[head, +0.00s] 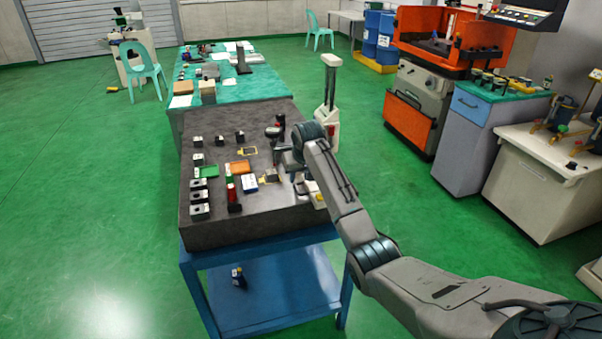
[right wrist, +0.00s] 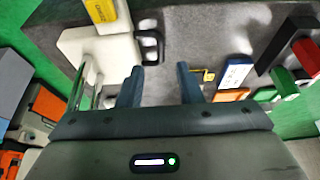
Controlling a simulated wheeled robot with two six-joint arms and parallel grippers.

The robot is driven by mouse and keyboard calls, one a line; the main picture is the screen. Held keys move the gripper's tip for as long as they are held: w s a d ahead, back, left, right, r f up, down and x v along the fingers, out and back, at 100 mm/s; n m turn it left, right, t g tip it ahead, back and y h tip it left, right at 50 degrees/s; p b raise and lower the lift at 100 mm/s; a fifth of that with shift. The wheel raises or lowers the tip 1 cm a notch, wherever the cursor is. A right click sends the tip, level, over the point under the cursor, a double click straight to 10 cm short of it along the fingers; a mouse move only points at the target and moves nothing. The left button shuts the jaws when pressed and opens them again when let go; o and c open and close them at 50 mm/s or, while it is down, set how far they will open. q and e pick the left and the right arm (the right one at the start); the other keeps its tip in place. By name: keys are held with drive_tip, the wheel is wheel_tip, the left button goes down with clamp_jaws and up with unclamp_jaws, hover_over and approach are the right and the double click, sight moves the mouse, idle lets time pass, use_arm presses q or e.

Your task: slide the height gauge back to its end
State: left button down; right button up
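The height gauge (head: 326,130) is tall and white, with a pale column and cap. It stands upright at the right edge of the dark granite plate (head: 215,235), and my right arm partly covers it. In the right wrist view its white base (right wrist: 115,47) is at upper left, with a yellow label, shiny posts and a black loop handle (right wrist: 151,47). My right gripper (head: 284,158) is beside the gauge. Its two fingers (right wrist: 159,84) are apart with nothing between them; the left finger is close to the handle in the picture, and contact cannot be told. My left gripper is out of view.
Several black-and-white blocks (head: 199,195) line the plate's left side. An orange tray (head: 239,167), a red-and-green item and a blue-and-white box (head: 250,183) lie in its middle. A green-topped table (head: 245,90) adjoins behind. Green floor is clear at left.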

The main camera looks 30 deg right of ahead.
drive_tip(key=shift+b+v, duration=0.4)
drive_tip(key=shift+v, duration=1.65)
drive_tip(key=shift+a, duration=0.1)
